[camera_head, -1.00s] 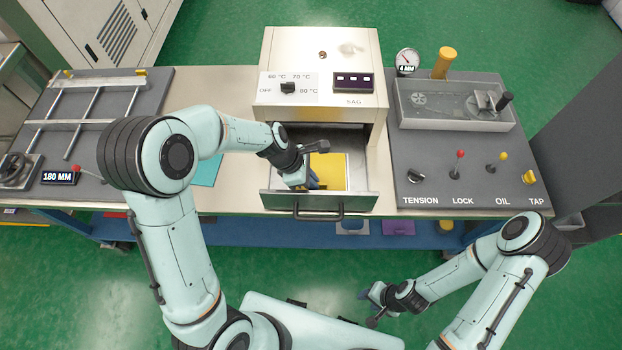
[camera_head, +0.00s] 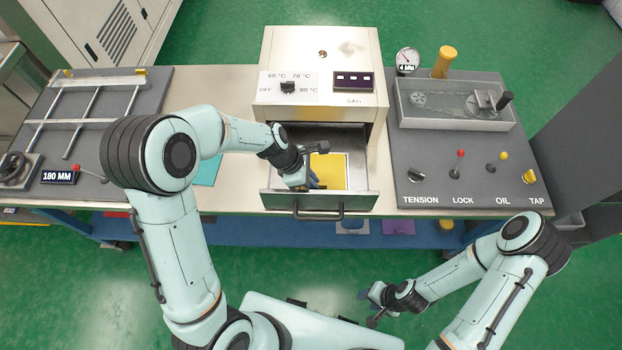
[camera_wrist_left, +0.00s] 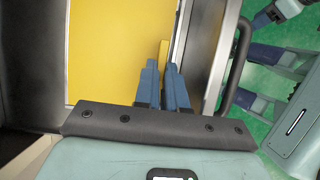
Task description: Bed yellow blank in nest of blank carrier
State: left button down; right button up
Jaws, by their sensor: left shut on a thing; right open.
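The yellow blank (camera_head: 328,171) lies in the open drawer of the cream heater box, inside the pale frame of the blank carrier (camera_head: 347,172). In the left wrist view the yellow blank (camera_wrist_left: 110,50) looks flat, with a pale carrier strip along its edges. My left gripper (camera_head: 315,184) reaches down into the drawer. Its blue fingers (camera_wrist_left: 163,70) are shut at the blank's edge near the drawer front; a small yellow piece shows beside their tips. The exact grip is partly hidden. My right gripper (camera_head: 368,303) is open and empty, low in front of the bench.
The drawer front with its dark handle (camera_head: 318,212) stands out toward me. The heater box (camera_head: 320,60) stands above and behind the drawer. A teal sheet (camera_head: 207,170) lies left on the bench. The control panel with levers (camera_head: 465,170) is at right.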

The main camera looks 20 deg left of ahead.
pick_arm(q)
jog(key=shift+f, duration=0.6)
pick_arm(e)
jog(key=shift+s+f, duration=0.35)
jog(key=shift+f, duration=0.1)
pick_arm(q)
jog(key=shift+r, duration=0.1)
pick_arm(e)
jog(key=shift+r, duration=0.15)
pick_arm(q)
jog(key=shift+r+p, duration=0.3)
jog(key=shift+r, duration=0.35)
pick_arm(e)
jog(key=shift+w+r, duration=0.6)
jog(key=shift+w, duration=0.05)
jog(key=shift+w+r, duration=0.35)
pick_arm(q)
jog(key=shift+f, duration=0.25)
pick_arm(e)
jog(key=shift+s+f, duration=0.2)
pick_arm(q)
jog(key=shift+f, duration=0.35)
pick_arm(e)
jog(key=shift+s+f, duration=0.2)
pick_arm(q)
jog(key=shift+f, duration=0.2)
pick_arm(e)
jog(key=shift+s+f, duration=0.15)
pick_arm(q)
jog(key=shift+r, duration=0.15)
